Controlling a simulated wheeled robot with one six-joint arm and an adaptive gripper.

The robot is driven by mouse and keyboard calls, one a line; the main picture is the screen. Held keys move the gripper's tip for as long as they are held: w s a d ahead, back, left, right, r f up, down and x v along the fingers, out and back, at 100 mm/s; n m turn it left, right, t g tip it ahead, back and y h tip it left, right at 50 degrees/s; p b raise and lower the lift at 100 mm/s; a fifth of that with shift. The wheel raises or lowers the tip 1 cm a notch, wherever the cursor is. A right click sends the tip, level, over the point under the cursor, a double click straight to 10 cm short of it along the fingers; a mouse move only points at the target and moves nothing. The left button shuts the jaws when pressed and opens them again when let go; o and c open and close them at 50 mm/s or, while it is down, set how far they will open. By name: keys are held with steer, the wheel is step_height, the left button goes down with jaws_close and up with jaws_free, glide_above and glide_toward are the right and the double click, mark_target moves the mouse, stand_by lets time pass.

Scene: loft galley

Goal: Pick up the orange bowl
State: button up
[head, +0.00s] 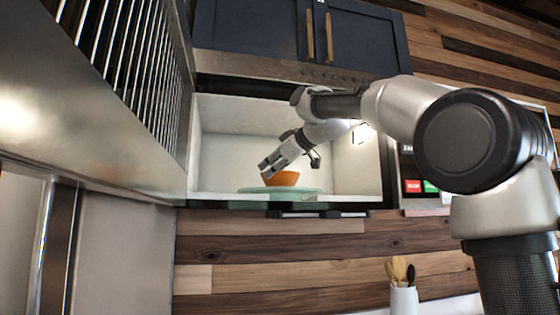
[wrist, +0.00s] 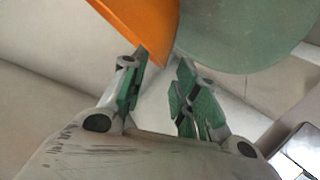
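The orange bowl (head: 284,179) sits on a pale green glass plate (head: 250,190) inside a white open-fronted compartment. My gripper (head: 268,168) reaches in from the right, tilted down, with its fingertips at the bowl's left side and rim. In the wrist view, the bowl (wrist: 142,28) fills the top middle, and its lower corner shows between and beyond the green-padded fingertips (wrist: 160,66). The fingers are apart with a gap between them. I cannot tell whether the left finger touches the bowl. The plate also shows in the wrist view (wrist: 245,40).
A utensil holder (head: 403,300) stands lower right. Small red and green boxes (head: 413,186) sit on a shelf to the right.

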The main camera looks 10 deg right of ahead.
steer(key=shift+x, duration=1.3)
steer(key=shift+c, duration=0.5)
jaws_close()
steer(key=shift+s, duration=0.1)
